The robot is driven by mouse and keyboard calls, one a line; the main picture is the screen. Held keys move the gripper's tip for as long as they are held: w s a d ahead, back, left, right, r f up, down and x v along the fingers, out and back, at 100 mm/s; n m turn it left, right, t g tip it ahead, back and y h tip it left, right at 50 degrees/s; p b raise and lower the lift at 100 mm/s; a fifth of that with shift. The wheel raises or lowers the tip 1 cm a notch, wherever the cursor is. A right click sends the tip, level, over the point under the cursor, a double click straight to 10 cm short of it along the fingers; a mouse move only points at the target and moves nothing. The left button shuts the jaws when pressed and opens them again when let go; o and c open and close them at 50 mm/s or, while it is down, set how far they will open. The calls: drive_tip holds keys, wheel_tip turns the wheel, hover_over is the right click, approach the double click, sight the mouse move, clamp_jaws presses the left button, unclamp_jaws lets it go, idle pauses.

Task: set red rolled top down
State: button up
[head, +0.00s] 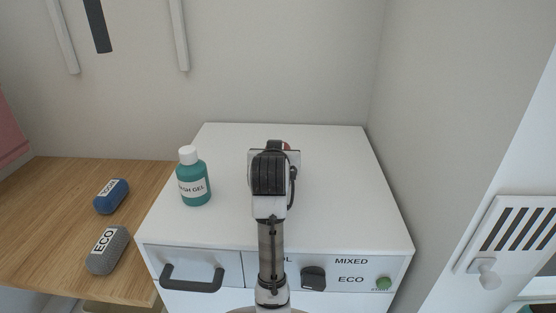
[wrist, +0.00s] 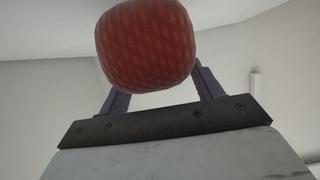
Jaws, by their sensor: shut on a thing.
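The red rolled top (wrist: 146,45) fills the upper middle of the wrist view, a rounded roll with a woven texture. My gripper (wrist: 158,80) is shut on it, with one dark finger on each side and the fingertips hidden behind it. In the head view only a small red patch of the roll (head: 287,146) shows past my gripper (head: 275,148), above or over the back part of the white machine top (head: 330,190). I cannot tell whether the roll touches the surface. A blue roll (head: 111,196) and a grey roll labelled ECO (head: 107,250) lie on the wooden counter.
A teal wash gel bottle (head: 194,180) stands upright on the machine top, left of my arm. The machine front has a drawer handle (head: 192,279), a dark knob (head: 313,278) and a green button (head: 383,283). Walls stand behind and right. The machine top's right side is clear.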

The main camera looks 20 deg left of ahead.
drive_tip(key=shift+w+f, duration=0.2)
drive_tip(key=shift+f, duration=0.95)
drive_tip(key=shift+r, duration=0.1)
drive_tip(key=shift+s, duration=0.15)
drive_tip(key=o, duration=0.6)
drive_tip(key=shift+f, duration=0.2)
drive_tip(key=o, duration=0.5)
